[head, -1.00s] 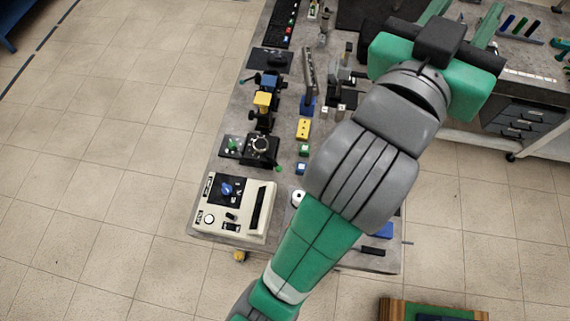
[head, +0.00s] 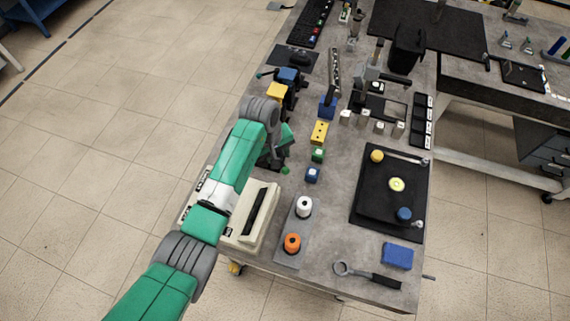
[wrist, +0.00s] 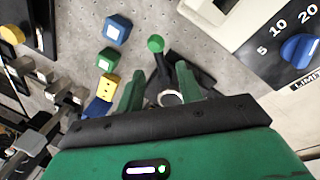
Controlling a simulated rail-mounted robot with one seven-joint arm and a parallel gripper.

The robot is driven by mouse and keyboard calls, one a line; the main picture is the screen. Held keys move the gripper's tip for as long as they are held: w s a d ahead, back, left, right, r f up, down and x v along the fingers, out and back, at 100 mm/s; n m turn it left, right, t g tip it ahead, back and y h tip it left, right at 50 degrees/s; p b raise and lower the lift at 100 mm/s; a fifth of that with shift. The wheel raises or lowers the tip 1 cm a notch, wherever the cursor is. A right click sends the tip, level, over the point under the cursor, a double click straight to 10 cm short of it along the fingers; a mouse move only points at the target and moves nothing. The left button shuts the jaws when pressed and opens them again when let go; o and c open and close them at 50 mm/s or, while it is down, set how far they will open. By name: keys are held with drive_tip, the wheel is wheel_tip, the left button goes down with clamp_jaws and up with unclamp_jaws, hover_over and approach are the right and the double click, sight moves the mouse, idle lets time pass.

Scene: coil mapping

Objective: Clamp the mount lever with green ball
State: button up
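The mount lever with its green ball (wrist: 155,43) is in the wrist view, just beyond and between my fingertips. Its dark arm runs down from the ball toward a round silver-rimmed part (wrist: 170,97) between the fingers. My gripper (wrist: 157,76) is open, with its two green fingers apart, one on each side of the lever's line; nothing is gripped. In the head view the green ball (head: 285,170) shows low beside my wrist, which hides most of the mount. I cannot tell how high the fingers are above the lever.
A beige control box (head: 252,222) with a blue knob (wrist: 300,47) stands close to the lever. Blue (head: 312,175), green (head: 318,155) and yellow (head: 320,132) blocks stand on the other side. White and orange spools (head: 293,243) sit on a grey plate nearby.

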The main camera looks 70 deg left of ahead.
sight(282, 165)
drive_tip(key=f, duration=0.2)
drive_tip(key=w+f+b, duration=0.1)
drive_tip(key=f, duration=0.2)
drive_tip(key=shift+f, duration=0.35)
clamp_jaws()
